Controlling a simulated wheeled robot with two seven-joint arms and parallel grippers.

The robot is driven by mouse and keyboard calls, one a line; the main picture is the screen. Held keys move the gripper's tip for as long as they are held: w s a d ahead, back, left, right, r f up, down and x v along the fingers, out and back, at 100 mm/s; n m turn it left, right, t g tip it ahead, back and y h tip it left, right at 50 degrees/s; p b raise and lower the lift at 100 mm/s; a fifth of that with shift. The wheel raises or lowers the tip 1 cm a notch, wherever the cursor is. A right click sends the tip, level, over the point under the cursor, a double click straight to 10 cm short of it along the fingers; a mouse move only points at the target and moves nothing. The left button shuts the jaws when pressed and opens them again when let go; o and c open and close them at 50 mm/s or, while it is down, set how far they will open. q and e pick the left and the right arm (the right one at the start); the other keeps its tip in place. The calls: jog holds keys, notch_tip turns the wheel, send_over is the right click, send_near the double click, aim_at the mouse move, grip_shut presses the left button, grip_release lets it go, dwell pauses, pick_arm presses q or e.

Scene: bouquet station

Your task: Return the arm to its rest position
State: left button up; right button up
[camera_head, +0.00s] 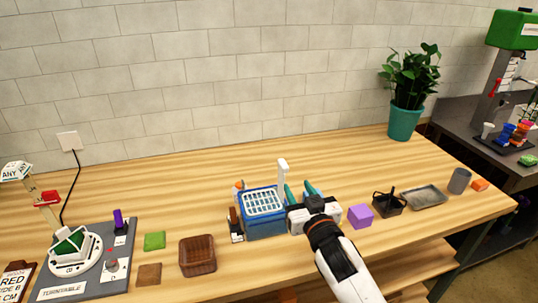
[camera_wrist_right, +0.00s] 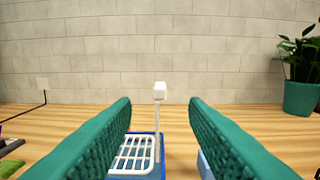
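My right gripper (camera_head: 302,193) has teal fingers and reaches over the wooden table just right of a blue basket (camera_head: 266,228) with a white grid top. In the right wrist view the two teal fingers (camera_wrist_right: 160,125) stand wide apart with nothing between them. Past the fingers, that view shows the white grid (camera_wrist_right: 132,153) and an upright white post (camera_wrist_right: 159,110). In the head view the gripper hides part of the table and a light blue thing behind it. My left gripper is not in view.
Right of my arm are a purple cube (camera_head: 360,216), a black basket (camera_head: 388,204), a grey tray (camera_head: 424,198) and a grey cup (camera_head: 459,181). A potted plant (camera_head: 405,122) stands behind. Left are a brown bowl (camera_head: 198,256) and a turntable (camera_head: 80,255). The table's back middle is clear.

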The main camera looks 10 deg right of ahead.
jog(key=s+f+g+h, duration=0.1)
jog(key=s+f+g, duration=0.6)
jog(key=s+f, duration=0.65)
jog(key=s+f+n+g, duration=0.1)
jog(key=s+f+g, duration=0.3)
jog(key=s, duration=0.5)
jog(key=s+f+n+g, duration=0.1)
jog(key=s+f+g, duration=0.2)
jog(key=s, duration=0.5)
notch_tip(320, 180, down, 26)
jog(key=s+g, duration=0.2)
jog(key=s+d+f+g, duration=0.1)
jog(key=s+d+f, duration=0.2)
jog(key=s+f, duration=1.3)
jog(key=shift+s+f, duration=0.2)
jog(key=shift+f, duration=0.05)
